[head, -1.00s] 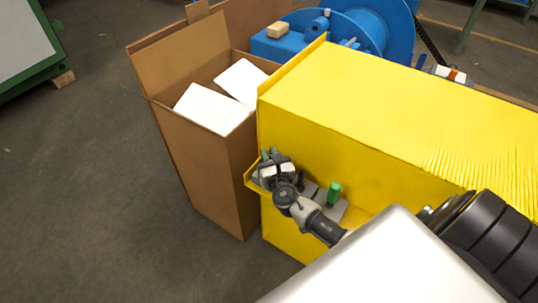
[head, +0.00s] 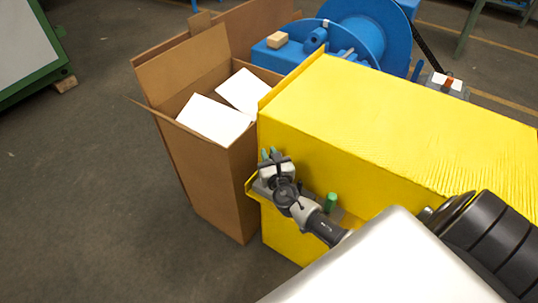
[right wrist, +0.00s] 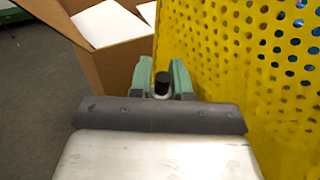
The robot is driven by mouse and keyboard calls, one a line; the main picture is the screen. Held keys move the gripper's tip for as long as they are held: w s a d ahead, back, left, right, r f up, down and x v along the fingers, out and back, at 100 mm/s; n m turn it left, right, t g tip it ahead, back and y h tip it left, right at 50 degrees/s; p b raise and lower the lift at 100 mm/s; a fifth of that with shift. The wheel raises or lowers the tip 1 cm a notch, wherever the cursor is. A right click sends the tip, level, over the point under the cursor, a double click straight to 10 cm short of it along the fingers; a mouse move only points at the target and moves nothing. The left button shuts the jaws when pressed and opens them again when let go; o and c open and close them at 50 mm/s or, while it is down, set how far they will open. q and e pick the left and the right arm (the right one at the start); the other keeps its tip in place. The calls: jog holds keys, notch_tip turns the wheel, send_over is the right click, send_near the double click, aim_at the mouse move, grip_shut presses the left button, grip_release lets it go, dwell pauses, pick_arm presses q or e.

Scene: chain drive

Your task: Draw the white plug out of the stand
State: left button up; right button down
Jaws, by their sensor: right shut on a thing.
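My right gripper (head: 269,156) is above the left end of a small ledge on the yellow housing. Its green fingers are shut on the white plug (right wrist: 162,88), whose dark top and white body show between the fingertips in the right wrist view. The plug is hidden in the head view. The grey stand (head: 345,218) sits on the ledge, partly behind my right wrist, with a green piece (head: 330,203) upright on it. Whether the plug's lower end is clear of the stand cannot be seen. My left gripper is not in view.
A tall yellow housing (head: 390,115) stands right beside the gripper; its perforated side fills the right of the wrist view. An open cardboard box (head: 205,185) with white panels (head: 215,118) is close on the left. Blue machinery (head: 350,35) is behind. Floor at left is clear.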

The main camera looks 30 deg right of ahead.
jog(key=shift+r+p, duration=1.55)
jog(key=shift+r, duration=0.4)
